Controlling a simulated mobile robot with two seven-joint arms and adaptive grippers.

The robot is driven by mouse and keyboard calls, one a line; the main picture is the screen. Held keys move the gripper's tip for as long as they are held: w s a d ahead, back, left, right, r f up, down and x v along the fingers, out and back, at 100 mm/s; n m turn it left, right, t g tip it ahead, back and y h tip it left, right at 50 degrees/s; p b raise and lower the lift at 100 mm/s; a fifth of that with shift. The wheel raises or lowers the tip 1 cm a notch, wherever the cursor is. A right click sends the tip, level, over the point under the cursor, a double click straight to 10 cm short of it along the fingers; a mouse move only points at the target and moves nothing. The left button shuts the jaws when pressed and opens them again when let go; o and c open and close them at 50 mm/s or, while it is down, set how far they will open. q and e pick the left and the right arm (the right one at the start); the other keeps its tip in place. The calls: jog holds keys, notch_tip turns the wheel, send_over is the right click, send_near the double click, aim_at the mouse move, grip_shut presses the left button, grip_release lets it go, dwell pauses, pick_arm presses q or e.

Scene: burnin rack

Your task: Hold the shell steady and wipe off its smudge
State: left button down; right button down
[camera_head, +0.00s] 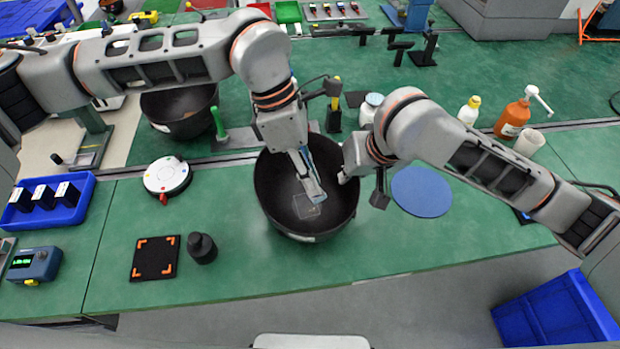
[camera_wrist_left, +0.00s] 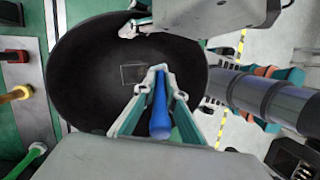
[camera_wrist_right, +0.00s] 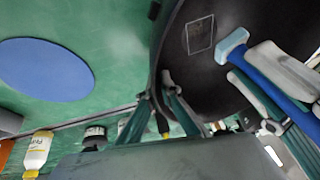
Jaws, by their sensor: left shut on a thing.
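The shell is a large black bowl (camera_head: 267,205) standing on the green bench in the middle of the head view. The smudge, a faint pale square outline (camera_head: 307,207), lies on its inner wall and also shows in the right wrist view (camera_wrist_right: 199,35). My left gripper (camera_wrist_left: 157,80) is shut on a wiper with a blue handle (camera_wrist_left: 160,115) and a pale blue head (camera_wrist_right: 232,43). The wiper is inside the bowl, near the smudge; contact is not clear. My right gripper (camera_wrist_right: 157,92) has its fingertips closed on either side of the bowl's rim.
A blue round mat (camera_head: 421,191) lies right of the bowl. Bottles (camera_head: 512,118) stand farther right. A second black bowl (camera_head: 180,112) stands behind to the left. A white round device (camera_head: 167,176), a black pad (camera_head: 155,258) and a dark knob (camera_head: 201,248) are at left.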

jog(key=c, duration=2.2)
grip_release()
jog(key=v, duration=1.2)
